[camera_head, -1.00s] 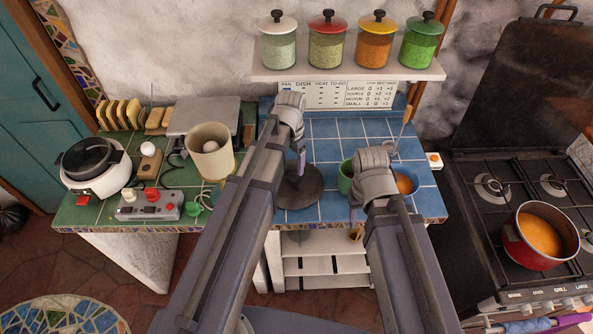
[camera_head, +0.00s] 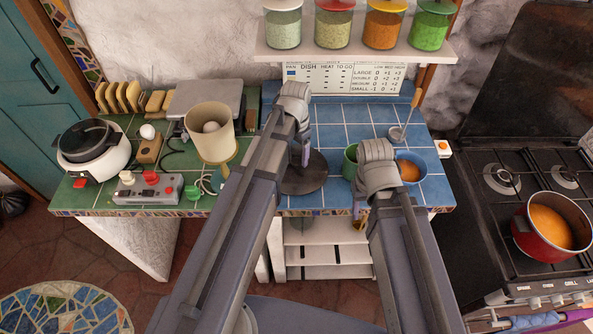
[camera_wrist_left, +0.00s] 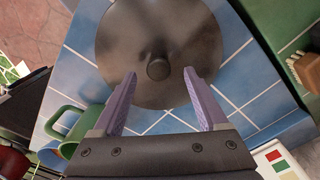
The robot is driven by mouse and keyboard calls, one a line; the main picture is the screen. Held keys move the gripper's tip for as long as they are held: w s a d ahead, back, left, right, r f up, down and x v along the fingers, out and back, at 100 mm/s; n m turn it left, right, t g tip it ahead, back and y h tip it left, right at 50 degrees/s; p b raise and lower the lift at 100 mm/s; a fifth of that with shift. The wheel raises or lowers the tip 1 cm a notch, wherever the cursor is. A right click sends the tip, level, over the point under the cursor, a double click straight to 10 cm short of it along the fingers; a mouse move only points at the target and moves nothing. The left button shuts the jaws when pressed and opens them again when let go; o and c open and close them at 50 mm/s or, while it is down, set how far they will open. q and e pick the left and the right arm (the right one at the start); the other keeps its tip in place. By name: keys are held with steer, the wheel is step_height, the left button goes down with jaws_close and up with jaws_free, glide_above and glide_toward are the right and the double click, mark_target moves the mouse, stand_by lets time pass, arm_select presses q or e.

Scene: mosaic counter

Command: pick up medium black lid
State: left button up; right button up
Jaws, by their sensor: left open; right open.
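The black lid (camera_head: 304,176) is a dark round disc lying on the blue tiled part of the counter, partly hidden behind my left arm. In the left wrist view the lid (camera_wrist_left: 197,38) has a round knob (camera_wrist_left: 158,68) at its middle. My left gripper (camera_wrist_left: 160,76) is open above the lid, with its two purple fingers on either side of the knob and nothing between them. In the head view the left gripper (camera_head: 306,154) is mostly hidden by its wrist. My right wrist hangs over the right of the blue tiles; its fingers (camera_head: 358,212) are barely visible.
A green mug (camera_head: 350,160) and a blue bowl (camera_head: 422,166) of orange food stand by my right wrist. A shelf (camera_head: 356,50) with jars is behind. A stove with a red pot (camera_head: 520,230) is at right.

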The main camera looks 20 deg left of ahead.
mark_target(296, 160)
arm_select(q)
step_height(296, 160, down, 4)
steer(key=b, duration=0.3)
steer(key=shift+s+r, duration=0.1)
steer(key=shift+c, duration=0.2)
jaws_close()
